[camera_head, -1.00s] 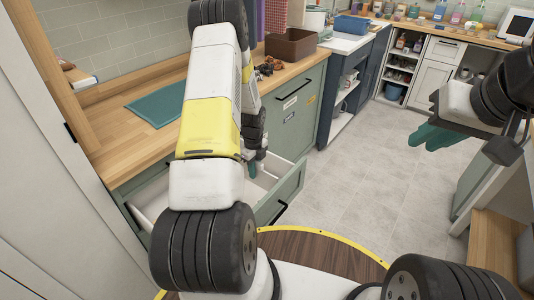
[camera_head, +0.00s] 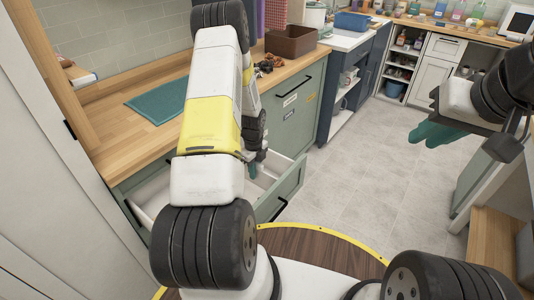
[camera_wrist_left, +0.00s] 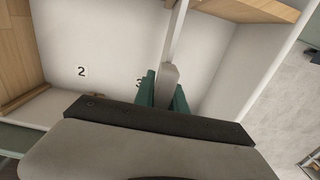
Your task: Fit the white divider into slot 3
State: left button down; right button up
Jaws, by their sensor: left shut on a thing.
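My left gripper (camera_wrist_left: 163,90) is shut on the white divider (camera_wrist_left: 175,40), a pale thin strip seen nearly edge-on between its green fingers. In the head view, the left gripper (camera_head: 251,170) is inside the open drawer (camera_head: 287,188), partly hidden by my arm. In the wrist view, the label 2 (camera_wrist_left: 81,71) is plain on the drawer's pale floor. The label 3 (camera_wrist_left: 139,82) is partly covered by the left finger, just beside the divider. Whether the divider's lower edge is in a slot is hidden. My right gripper (camera_head: 432,134) hangs empty over the floor; its jaw gap is unclear.
The wooden counter (camera_head: 110,128) above the drawer carries a teal towel (camera_head: 158,103) and a brown bin (camera_head: 291,41). The drawer walls stand close around the left gripper. The grey floor (camera_head: 360,160) to the right is clear.

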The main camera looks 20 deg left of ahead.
pick_arm(q)
jog(key=shift+f, duration=1.25)
dwell(0.8)
jog(key=c, duration=1.3)
grip_release()
jog(key=o, duration=0.4)
jog(key=shift+r, duration=3.5)
